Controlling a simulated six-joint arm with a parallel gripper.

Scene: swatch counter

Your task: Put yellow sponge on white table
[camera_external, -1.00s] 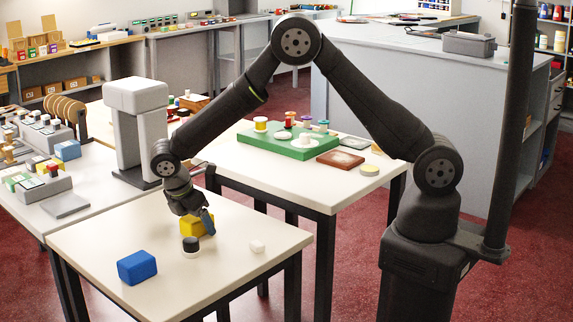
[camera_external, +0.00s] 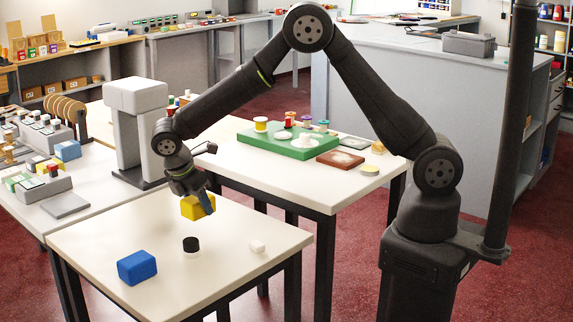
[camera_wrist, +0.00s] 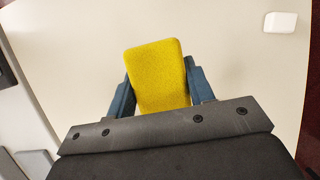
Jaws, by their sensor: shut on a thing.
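The yellow sponge (camera_external: 197,206) is a small block held in my gripper (camera_external: 194,197), a little above the near white table (camera_external: 110,235). In the wrist view the yellow sponge (camera_wrist: 158,76) sits between the two blue fingers of my gripper (camera_wrist: 158,90), which are shut on its sides. The cream-white top of the table (camera_wrist: 70,60) shows beneath it in that view. Another white table (camera_external: 225,175) stands behind, to the right, with a green board on it.
A blue block (camera_external: 137,267), a black cylinder (camera_external: 190,244) and a small white block (camera_external: 257,246) rest on the near table. The green board (camera_external: 255,144) holds several small items. A grey stand (camera_external: 137,130) rises behind the near table.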

